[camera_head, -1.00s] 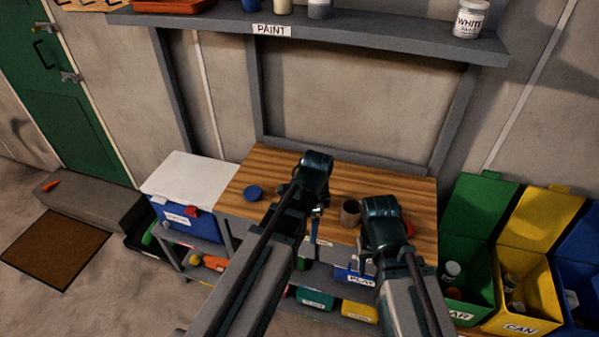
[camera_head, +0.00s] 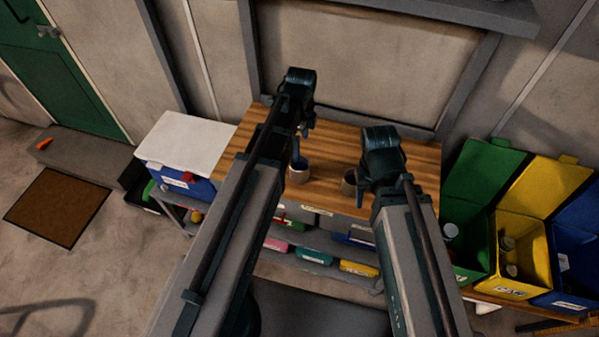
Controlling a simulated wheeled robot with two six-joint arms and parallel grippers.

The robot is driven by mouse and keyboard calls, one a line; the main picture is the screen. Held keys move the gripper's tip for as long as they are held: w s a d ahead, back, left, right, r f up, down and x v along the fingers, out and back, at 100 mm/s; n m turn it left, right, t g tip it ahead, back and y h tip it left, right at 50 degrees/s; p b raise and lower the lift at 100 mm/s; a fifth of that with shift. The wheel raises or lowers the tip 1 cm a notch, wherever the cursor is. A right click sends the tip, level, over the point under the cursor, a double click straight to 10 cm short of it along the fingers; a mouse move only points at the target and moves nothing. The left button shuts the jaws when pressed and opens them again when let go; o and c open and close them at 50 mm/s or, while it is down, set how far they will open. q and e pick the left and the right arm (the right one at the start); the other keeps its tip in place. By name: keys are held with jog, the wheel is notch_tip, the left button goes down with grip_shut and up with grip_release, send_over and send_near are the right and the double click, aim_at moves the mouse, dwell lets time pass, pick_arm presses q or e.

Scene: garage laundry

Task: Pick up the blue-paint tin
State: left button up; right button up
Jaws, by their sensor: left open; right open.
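The blue-paint tin (camera_head: 299,172) stands upright on the wooden workbench (camera_head: 325,197), open at the top with blue showing inside. My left gripper (camera_head: 299,139) is open, with its fingers hanging above or just behind the tin; I cannot tell whether they touch it. A second, brownish tin (camera_head: 349,184) stands to its right, partly covered by my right gripper. My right gripper (camera_head: 363,186) is open beside that tin, its fingers mostly hidden by its own wrist.
Blue, yellow and green bins stand to the right, the green bin (camera_head: 466,240) nearest the bench. A blue box with a white lid (camera_head: 186,142) is at the left. Coloured boxes fill the shelf below. Bare bench top shows at the back right.

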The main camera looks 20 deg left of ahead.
pick_arm(q)
jog(key=b, duration=0.6)
send_near(300, 165)
jog(key=s, duration=0.1)
jog(key=s+d, duration=0.1)
jog(key=s, duration=0.1)
jog(key=shift+s+f, duration=0.1)
jog(key=shift+f, duration=0.1)
notch_tip(300, 165, down, 5)
jog(key=b, duration=0.5)
jog(key=shift+a+f, duration=0.1)
jog(key=shift+a, duration=0.05)
